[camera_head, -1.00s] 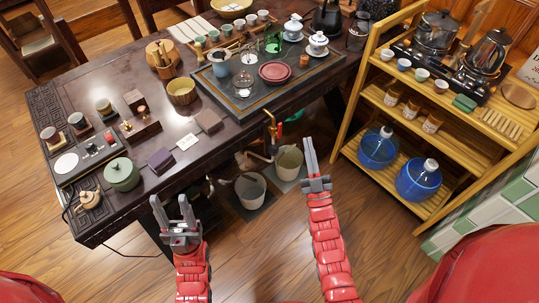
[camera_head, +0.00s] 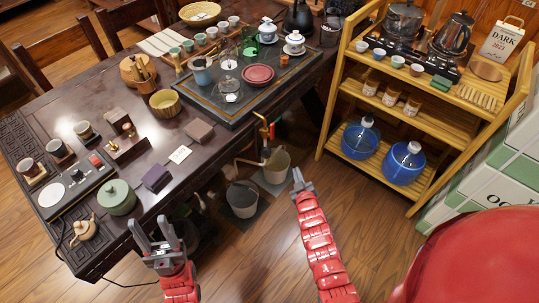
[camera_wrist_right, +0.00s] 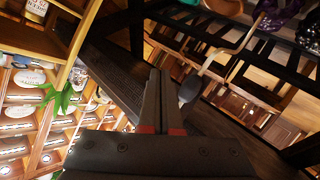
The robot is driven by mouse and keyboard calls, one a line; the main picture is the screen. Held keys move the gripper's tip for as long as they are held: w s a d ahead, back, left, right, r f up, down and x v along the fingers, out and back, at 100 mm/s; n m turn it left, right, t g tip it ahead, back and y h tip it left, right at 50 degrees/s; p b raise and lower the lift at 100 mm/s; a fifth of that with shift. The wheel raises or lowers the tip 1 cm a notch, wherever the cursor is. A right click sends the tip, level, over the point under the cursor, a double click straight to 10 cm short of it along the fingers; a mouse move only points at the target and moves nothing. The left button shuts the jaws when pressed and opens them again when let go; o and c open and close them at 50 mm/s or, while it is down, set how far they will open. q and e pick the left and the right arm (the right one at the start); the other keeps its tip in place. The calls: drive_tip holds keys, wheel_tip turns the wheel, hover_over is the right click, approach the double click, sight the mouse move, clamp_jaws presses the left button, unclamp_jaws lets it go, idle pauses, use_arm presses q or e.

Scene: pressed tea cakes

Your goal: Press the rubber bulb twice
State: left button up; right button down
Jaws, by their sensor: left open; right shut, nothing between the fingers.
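I cannot make out a rubber bulb for certain in either view. A brass pipe (camera_head: 264,128) with a red part rises at the table's front edge, above two grey buckets. In the right wrist view a brass pipe (camera_wrist_right: 243,38) shows at upper right, with a dark grey rounded thing (camera_wrist_right: 190,89) close beside my fingers; I cannot tell what it is. My right gripper (camera_head: 298,174) is shut and empty, right of the buckets; its fingers also show in the wrist view (camera_wrist_right: 160,78). My left gripper (camera_head: 152,228) is open and empty, in front of the table's near edge.
The dark table (camera_head: 120,168) holds a green pot (camera_head: 117,197), a small teapot (camera_head: 83,229) and a tea tray (camera_head: 232,112). The buckets (camera_head: 243,199) (camera_head: 276,167) stand on the floor. A wooden shelf (camera_head: 440,115) with blue jugs (camera_head: 404,163) stands at right. The floor between is clear.

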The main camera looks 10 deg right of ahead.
sight(268, 153)
drive_tip(key=w+a+b, duration=0.5)
drive_tip(key=w+b, duration=0.1)
drive_tip(key=w, duration=0.1)
drive_tip(key=shift+a, duration=0.25)
idle(0.3)
idle(1.8)
drive_tip(key=shift+w+a+b, duration=0.25)
drive_tip(key=shift+w+b, duration=0.05)
drive_tip(key=shift+b, duration=0.15)
